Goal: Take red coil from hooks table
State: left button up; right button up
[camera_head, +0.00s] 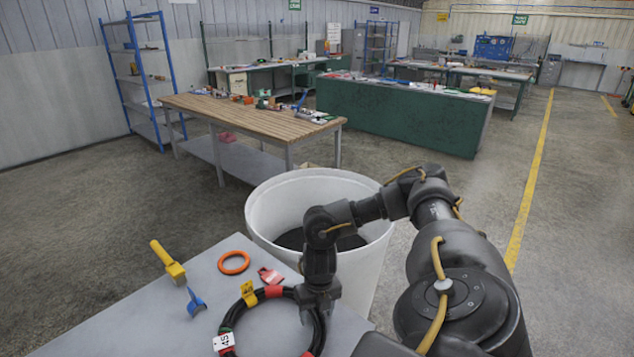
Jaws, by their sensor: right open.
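A black hose coil (265,305) with red bands, a yellow tag and a white tag reading 45 lies on the grey table (150,318) at the bottom. Its lower part is cut off by the frame edge. My right gripper (317,308) points down at the coil's right side, open, with its fingers at the hose. The fingers are dark against the black hose, so I cannot tell whether they touch it. An orange-red ring (234,262) lies behind the coil. No hooks are clear in view. My left gripper is out of view.
A large white bin (270,215) stands just behind the table, under my right forearm. A yellow-handled tool (168,262), a blue piece (196,302) and a small red piece (271,276) lie near the coil. A wooden workbench (250,115) stands farther back.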

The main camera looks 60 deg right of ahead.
grip_shut()
jog(key=c, duration=0.6)
grip_release()
grip_shut()
jog(key=shift+r, duration=0.15)
